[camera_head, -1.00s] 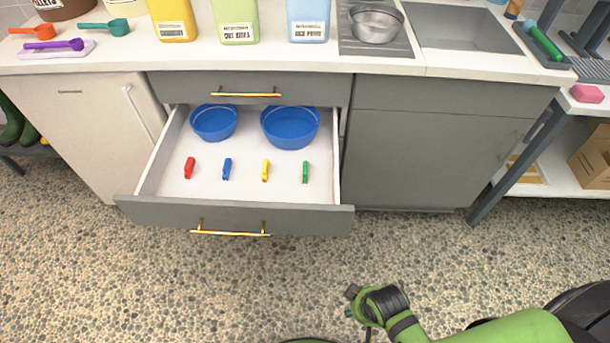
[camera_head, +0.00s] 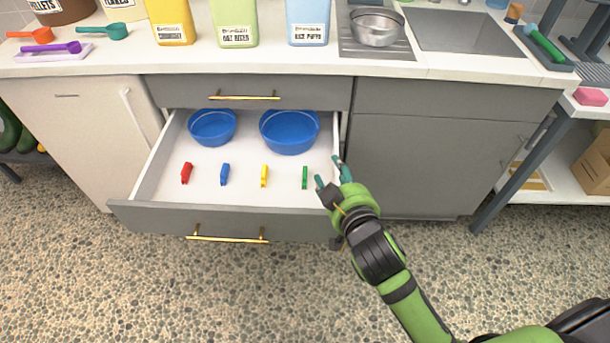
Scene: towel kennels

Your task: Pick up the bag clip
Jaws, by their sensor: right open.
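Several bag clips lie in a row on the white floor of the open drawer (camera_head: 235,196): a red clip (camera_head: 186,173), a blue clip (camera_head: 225,174), a yellow clip (camera_head: 264,176) and a green clip (camera_head: 305,178). My right gripper (camera_head: 330,172) is open and empty at the drawer's right side, just right of the green clip. Its teal-tipped fingers are apart and do not appear to touch the clip. My left gripper is not in view.
Two blue bowls (camera_head: 212,127) (camera_head: 290,131) stand at the back of the drawer. The drawer's front panel (camera_head: 220,221) and side walls surround the clips. The counter (camera_head: 270,62) above holds scoops, containers and a steel bowl (camera_head: 376,27).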

